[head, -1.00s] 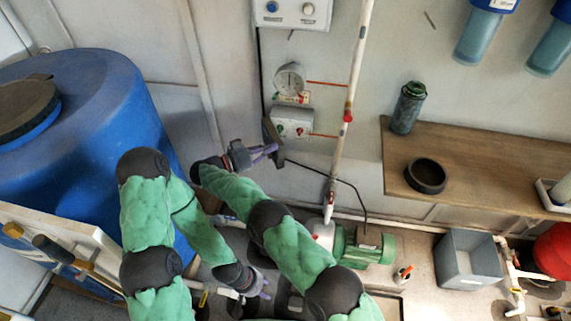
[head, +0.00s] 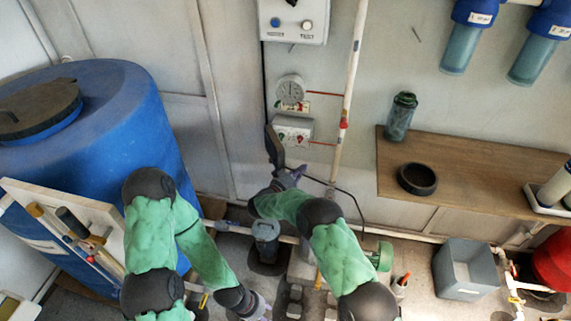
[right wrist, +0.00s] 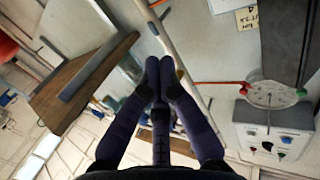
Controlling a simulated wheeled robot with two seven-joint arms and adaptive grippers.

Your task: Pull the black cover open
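The black cover (head: 273,147) is a dark narrow panel standing out at the left side of the small grey box (head: 294,128) on the wall. The box's front, with red and green knobs, shows uncovered. In the right wrist view the cover (right wrist: 297,40) is a broad dark panel at the upper right. My right gripper (head: 297,173) is just right of and below the cover's lower end. In the right wrist view its fingertips (right wrist: 160,63) meet with nothing seen between them, apart from the cover. My left gripper (head: 262,305) is low at the bottom edge; its fingers are unclear.
A round gauge (head: 291,90) is above the box, and a white vertical pipe (head: 349,90) runs to its right. A wooden shelf (head: 460,175) with a dark ring (head: 417,178) is at right. A blue tank (head: 120,120) fills the left.

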